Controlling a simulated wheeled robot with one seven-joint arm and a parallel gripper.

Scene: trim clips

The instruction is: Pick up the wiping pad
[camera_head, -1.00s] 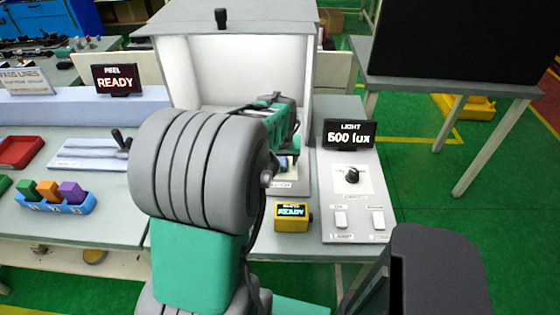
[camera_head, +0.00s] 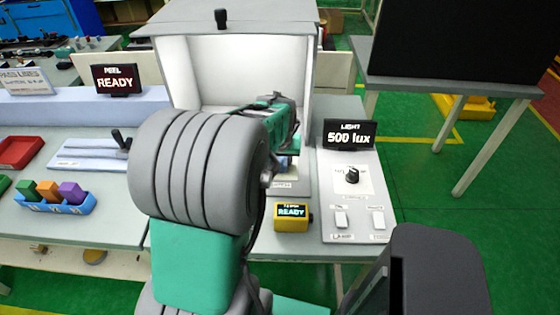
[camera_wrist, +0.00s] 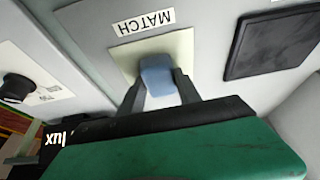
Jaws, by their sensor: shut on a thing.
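The wiping pad, a small blue block (camera_wrist: 157,72), shows in the wrist view between the two dark fingers of my gripper (camera_wrist: 159,85). The fingers are shut on its sides. Behind it is a cream square (camera_wrist: 124,56) beside a label reading MATCH (camera_wrist: 144,22). I cannot tell for sure whether the pad still touches the square. In the head view my gripper is at the mouth of the white light booth (camera_head: 240,72), and my own arm hides most of it and the pad.
Right of the booth stand a LIGHT display (camera_head: 349,134) reading 500 lux and a panel with a black knob (camera_head: 352,175). A yellow READY box (camera_head: 292,217) sits in front. A blue tray (camera_head: 60,206) of coloured blocks is at left. A dark square (camera_wrist: 272,44) shows in the wrist view.

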